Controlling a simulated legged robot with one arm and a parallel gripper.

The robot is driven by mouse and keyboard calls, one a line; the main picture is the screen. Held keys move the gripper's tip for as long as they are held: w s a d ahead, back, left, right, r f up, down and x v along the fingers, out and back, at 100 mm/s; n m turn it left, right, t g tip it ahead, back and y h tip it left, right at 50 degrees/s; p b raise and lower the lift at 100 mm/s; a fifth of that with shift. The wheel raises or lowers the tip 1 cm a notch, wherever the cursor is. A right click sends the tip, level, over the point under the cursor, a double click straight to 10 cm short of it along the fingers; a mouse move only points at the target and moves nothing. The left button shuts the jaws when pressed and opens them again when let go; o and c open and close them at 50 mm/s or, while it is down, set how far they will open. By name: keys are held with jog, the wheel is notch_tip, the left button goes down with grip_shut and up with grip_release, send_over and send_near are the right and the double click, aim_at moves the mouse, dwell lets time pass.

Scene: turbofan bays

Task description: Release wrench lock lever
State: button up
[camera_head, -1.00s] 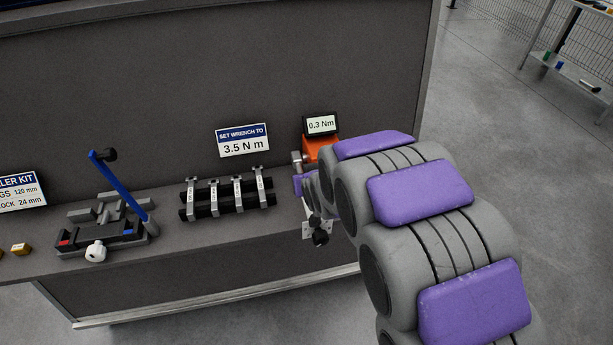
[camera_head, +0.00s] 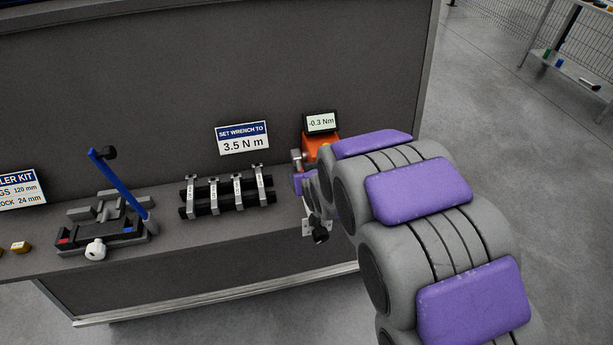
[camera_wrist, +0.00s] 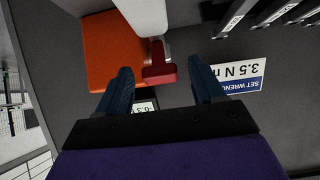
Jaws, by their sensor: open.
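In the wrist view a red lever (camera_wrist: 158,66) sits on a light grey wrench body (camera_wrist: 146,18), in front of an orange tester block (camera_wrist: 108,50). My gripper (camera_wrist: 162,74) is open. Its two dark blue fingers stand on either side of the lever, with visible gaps, and I cannot see contact. In the head view the orange tester (camera_head: 313,148) shows behind my arm, with its display (camera_head: 321,122) reading -0.3 Nm. My gripper and the lever are mostly hidden there by my arm.
A sign (camera_head: 243,138) reads "SET WRENCH TO 3.5 N m". A rack of several metal pieces (camera_head: 228,195) stands left of the tester. A fixture with a blue lever (camera_head: 122,185) is further left. The dark back panel (camera_head: 200,70) rises behind the bench.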

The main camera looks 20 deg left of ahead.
jog(key=p+v, duration=0.2)
jog(key=v, duration=1.5)
jog(key=shift+s, duration=0.15)
jog(key=s+d+f+m+g+h, duration=0.1)
jog(key=s+d+m+g+h, duration=0.15)
jog(key=d, duration=0.85)
jog(key=s+d+m+g+h, duration=0.1)
jog(key=s+d+g, duration=0.1)
jog(key=s+d, duration=0.3)
jog(key=s+d+r+m+g+h, duration=0.1)
jog(key=s+d+g, duration=0.2)
jog(key=s, duration=0.7)
jog(key=s+d+m+g+h, duration=0.1)
jog(key=s+d+m+g, duration=0.1)
jog(key=s+d, duration=0.4)
jog(key=s+g, duration=0.1)
jog(key=s, duration=0.1)
jog(key=shift+s+d+r, duration=0.3)
jog(key=shift+s, duration=0.05)
